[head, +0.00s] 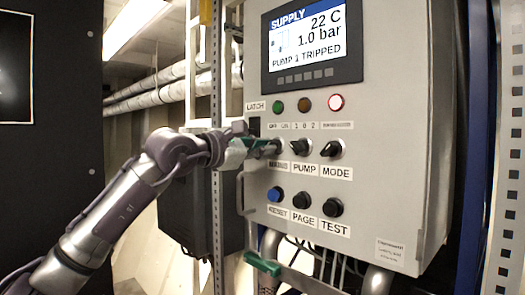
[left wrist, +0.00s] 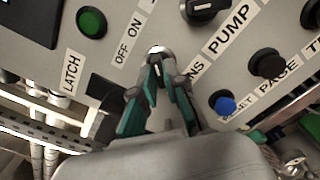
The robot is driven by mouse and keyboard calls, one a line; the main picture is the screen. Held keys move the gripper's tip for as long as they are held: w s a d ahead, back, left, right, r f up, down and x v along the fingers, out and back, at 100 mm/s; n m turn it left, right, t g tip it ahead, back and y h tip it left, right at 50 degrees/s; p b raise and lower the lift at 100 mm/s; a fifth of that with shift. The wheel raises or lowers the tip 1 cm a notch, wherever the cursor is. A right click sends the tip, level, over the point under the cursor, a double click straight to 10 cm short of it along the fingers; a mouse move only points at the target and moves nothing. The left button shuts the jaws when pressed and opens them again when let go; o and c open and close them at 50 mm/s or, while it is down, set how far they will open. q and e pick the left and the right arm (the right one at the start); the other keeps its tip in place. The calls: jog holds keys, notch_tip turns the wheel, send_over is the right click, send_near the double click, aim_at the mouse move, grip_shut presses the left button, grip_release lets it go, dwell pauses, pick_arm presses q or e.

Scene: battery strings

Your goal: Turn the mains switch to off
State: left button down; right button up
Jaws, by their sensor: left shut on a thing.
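The mains switch (head: 279,145) sits at the left end of the row of rotary knobs on the grey panel, above its MAINS label. My left gripper (head: 270,147) reaches it from the left and is shut on it. In the left wrist view, the green-padded fingers (left wrist: 160,66) close on the switch (left wrist: 156,50), of which only the bright rim shows clearly. The fingers cover the knob, so I cannot tell which way it points. The OFF and ON label (left wrist: 127,43) is beside it. My right gripper is not in view.
The pump knob (head: 300,147) and mode knob (head: 331,148) are close to the right. Below are a blue button (head: 276,195) and black page (head: 303,200) and test (head: 333,207) buttons.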

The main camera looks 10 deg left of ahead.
pick_arm(q)
jog(key=shift+r+n+b, duration=0.1)
jog(key=shift+n+b, duration=4.85)
jog(key=shift+n, duration=3.55)
jog(key=c, duration=1.2)
grip_release()
jog(key=v, duration=1.2)
